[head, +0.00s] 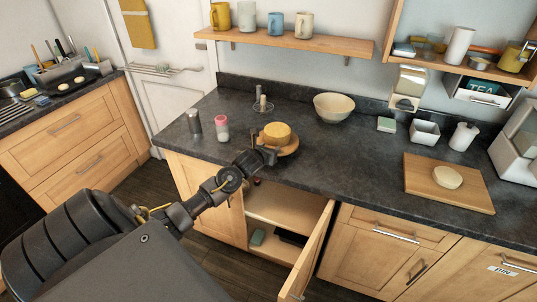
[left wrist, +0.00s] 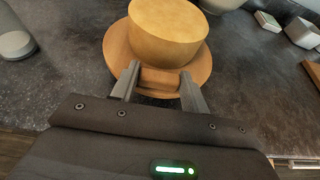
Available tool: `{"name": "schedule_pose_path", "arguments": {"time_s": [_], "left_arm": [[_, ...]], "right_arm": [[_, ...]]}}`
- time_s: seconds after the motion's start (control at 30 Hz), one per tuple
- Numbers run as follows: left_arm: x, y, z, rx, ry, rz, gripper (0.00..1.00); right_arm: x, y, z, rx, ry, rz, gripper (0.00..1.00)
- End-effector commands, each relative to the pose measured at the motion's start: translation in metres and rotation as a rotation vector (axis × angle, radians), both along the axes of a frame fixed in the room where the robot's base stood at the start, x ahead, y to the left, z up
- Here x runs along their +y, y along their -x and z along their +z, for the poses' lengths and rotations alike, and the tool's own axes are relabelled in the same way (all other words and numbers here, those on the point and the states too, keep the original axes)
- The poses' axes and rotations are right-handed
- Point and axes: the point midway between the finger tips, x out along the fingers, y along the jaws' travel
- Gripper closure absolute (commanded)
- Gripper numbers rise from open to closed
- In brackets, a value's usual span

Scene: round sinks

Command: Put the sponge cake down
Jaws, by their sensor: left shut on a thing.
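The sponge cake (head: 277,134) is a round yellow-brown cake on a round brown plate (head: 291,148), over the dark counter near its front edge. In the left wrist view the cake (left wrist: 165,35) sits on the plate (left wrist: 120,45) just beyond my fingers. My left gripper (left wrist: 160,82) is shut on a brown block-like part at the plate's near side, below the cake. In the head view my left gripper (head: 265,157) reaches in from the front left. Whether the plate touches the counter I cannot tell. My right gripper is not in view.
A pink-white shaker (head: 222,130) and a metal canister (head: 194,123) stand left of the cake. A cream bowl (head: 333,107) is behind it, right. A cutting board (head: 446,183) lies farther right. Counter between is clear. A cabinet door (head: 308,250) stands open below.

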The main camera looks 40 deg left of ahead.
Motion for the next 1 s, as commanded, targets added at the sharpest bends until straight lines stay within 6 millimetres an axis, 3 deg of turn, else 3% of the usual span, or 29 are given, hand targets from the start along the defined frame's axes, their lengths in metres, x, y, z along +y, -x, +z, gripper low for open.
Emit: {"name": "schedule_pose_path", "arguments": {"time_s": [0.27,0.63,0.67,0.83,1.0], "left_arm": [[0.001,-0.001,-0.03,0.0,0.003,0.002,0.96],[0.001,-0.002,-0.035,-0.001,0.0,0.0,0.96],[0.001,-0.001,-0.036,0.001,0.0,0.0,0.54],[0.001,-0.001,-0.035,0.001,0.0,0.0,0.33],[0.001,-0.001,-0.035,0.001,0.0,0.0,0.33]], "right_arm": [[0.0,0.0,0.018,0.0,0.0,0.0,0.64],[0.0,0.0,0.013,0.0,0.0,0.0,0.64],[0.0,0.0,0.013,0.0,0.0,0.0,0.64],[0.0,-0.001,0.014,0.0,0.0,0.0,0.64],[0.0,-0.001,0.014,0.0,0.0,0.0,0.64]]}}
